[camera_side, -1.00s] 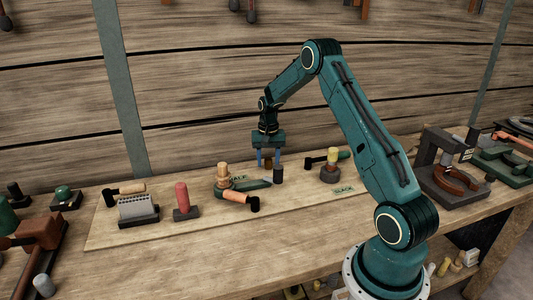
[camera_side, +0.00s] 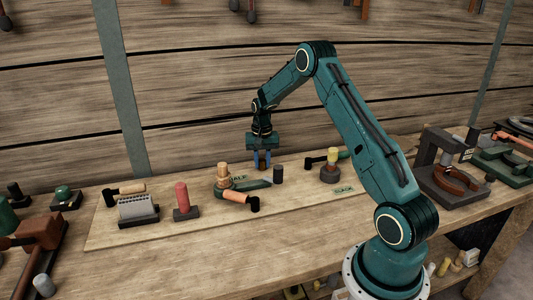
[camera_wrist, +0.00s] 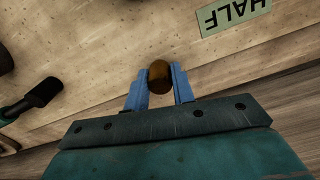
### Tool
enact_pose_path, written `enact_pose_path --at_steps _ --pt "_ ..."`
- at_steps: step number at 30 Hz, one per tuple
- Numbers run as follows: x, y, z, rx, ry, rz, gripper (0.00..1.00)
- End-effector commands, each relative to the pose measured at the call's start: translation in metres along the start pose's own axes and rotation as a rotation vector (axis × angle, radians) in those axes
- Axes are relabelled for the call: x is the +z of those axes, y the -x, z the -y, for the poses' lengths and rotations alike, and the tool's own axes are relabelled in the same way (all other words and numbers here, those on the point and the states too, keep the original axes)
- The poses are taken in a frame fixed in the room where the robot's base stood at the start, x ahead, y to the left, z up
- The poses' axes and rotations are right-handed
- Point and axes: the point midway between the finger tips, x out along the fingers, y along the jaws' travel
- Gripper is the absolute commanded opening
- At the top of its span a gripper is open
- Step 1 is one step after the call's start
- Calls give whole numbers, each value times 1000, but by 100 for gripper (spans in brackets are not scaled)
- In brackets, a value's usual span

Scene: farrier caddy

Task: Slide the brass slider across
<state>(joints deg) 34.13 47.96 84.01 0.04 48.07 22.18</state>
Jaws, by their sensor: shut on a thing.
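My gripper (camera_side: 262,163) is low over the board at the back of the bench, its blue fingers pointing down. It is shut on a brownish brass round piece, which looks like the brass slider (camera_wrist: 159,75). In the wrist view the piece sits between the two fingertips (camera_wrist: 159,83), with only its rounded top showing. The base of the slider and any track under it are hidden. A green HALF label (camera_wrist: 235,14) lies on the board beyond the gripper; in the side view it is partly covered.
A wooden-topped peg (camera_side: 222,170) and a wooden-handled tool (camera_side: 238,197) are to the left and front. A yellow-topped knob (camera_side: 332,156) stands to the right. A red-handled block (camera_side: 183,198) is farther left.

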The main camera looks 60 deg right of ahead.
Motion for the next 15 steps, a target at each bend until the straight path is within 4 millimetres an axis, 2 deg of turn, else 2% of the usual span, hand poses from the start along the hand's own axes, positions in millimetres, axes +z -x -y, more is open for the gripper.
enact_pose_path --at_steps 3,6,15 --pt "4 0 21 -2 5 -1 0" --pt "6 0 30 -1 4 0 0" --pt "7 0 34 -4 7 -1 0"
